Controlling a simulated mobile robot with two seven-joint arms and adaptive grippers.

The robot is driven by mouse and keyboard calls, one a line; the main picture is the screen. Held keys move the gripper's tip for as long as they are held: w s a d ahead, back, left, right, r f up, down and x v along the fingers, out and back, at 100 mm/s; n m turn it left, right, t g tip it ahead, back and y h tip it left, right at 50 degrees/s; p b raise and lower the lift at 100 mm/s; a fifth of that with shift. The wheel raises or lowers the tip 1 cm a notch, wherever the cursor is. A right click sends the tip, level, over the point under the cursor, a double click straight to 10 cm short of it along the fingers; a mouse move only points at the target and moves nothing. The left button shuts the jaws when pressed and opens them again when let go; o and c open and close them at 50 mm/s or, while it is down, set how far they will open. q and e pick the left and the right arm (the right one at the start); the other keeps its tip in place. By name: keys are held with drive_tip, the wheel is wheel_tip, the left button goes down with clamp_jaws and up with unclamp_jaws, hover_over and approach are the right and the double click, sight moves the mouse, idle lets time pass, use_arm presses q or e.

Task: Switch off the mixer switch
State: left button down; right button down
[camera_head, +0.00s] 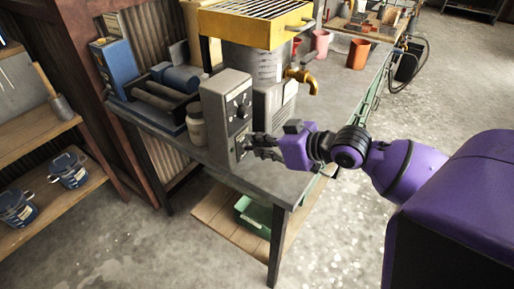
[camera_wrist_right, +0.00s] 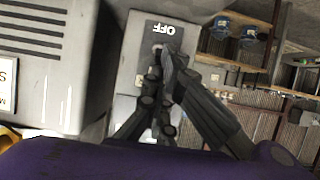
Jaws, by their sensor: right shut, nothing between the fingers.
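The grey control box (camera_head: 226,110) stands upright on the workbench, with a dark dial on the upper part of its face. In the right wrist view its panel (camera_wrist_right: 129,50) carries an upside-down "OFF" label (camera_wrist_right: 161,29). A small switch (camera_wrist_right: 158,47) appears just below that label, partly hidden by the fingers, so I cannot tell its position. My right gripper (camera_head: 250,147) is shut and empty at the lower face of the box. In the wrist view its fingertips (camera_wrist_right: 164,70) are at or very near the switch; contact is unclear. My left gripper is out of view.
A yellow-topped machine with a brass tap (camera_head: 302,77) stands behind the box. A pale jar (camera_head: 196,128) and a blue tray (camera_head: 150,112) are left of it. The workbench (camera_head: 268,172) has bare room at its front corner. A shelf with blue cans stands at left.

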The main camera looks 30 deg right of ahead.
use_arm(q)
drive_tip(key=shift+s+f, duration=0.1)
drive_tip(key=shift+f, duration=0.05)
use_arm(e)
drive_tip(key=shift+w+d+f, duration=0.1)
drive_tip(key=shift+w+f, duration=0.05)
drive_tip(key=shift+w, duration=0.05)
